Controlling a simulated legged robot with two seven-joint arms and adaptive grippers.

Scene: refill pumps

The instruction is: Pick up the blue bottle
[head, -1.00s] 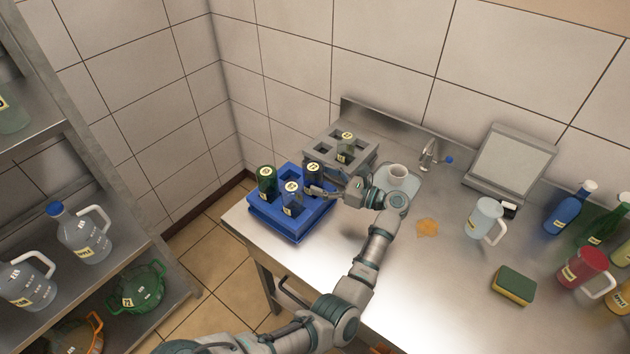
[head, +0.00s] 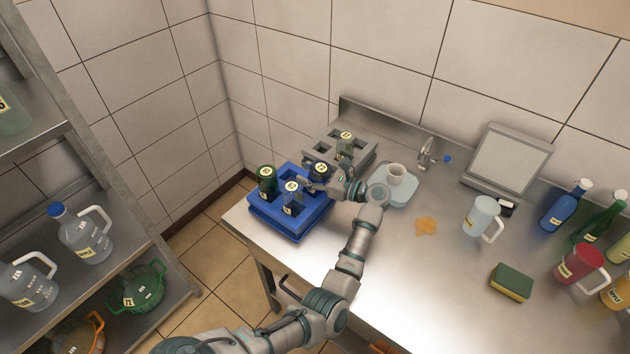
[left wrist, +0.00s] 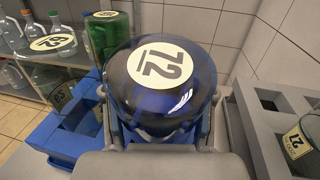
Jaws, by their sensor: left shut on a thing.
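A dark blue bottle (head: 320,172) with a round "72" label on its top is at the back right of the blue crate (head: 293,229). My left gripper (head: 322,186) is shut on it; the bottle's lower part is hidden. In the left wrist view the blue bottle (left wrist: 180,95) fills the middle, with a finger on each side. I cannot tell whether its base is clear of the compartment. My right gripper is not in view.
The blue crate also holds a green bottle (head: 266,180) and a greyish bottle (head: 292,198). A grey rack (head: 362,155) with a bottle stands behind it.

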